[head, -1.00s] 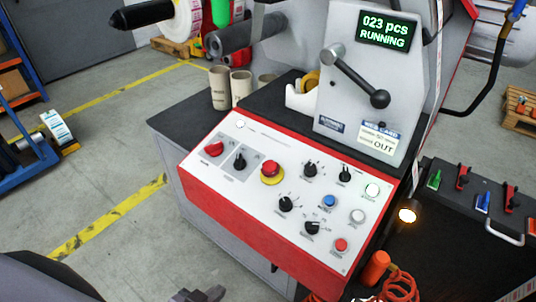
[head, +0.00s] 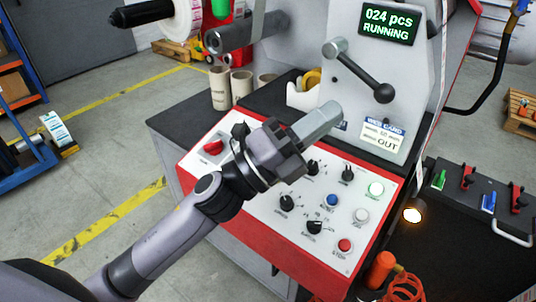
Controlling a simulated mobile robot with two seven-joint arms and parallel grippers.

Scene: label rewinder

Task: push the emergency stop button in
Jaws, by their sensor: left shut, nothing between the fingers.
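My left gripper (head: 326,112) is shut and empty. It hangs over the white control panel (head: 268,225) with its red front edge, and its fingers point up and right toward the machine's upright plate. The emergency stop button, a red mushroom head on a yellow ring in the earlier view, is hidden now behind my left gripper and wrist. I cannot tell whether the gripper touches anything. The display (head: 388,20) reads "024 pcs RUNNING". My right gripper is not in view.
A red rotary switch (head: 213,147) is left of my wrist. A black-handled lever (head: 360,72) stands above. Cardboard cores (head: 219,88) stand behind.

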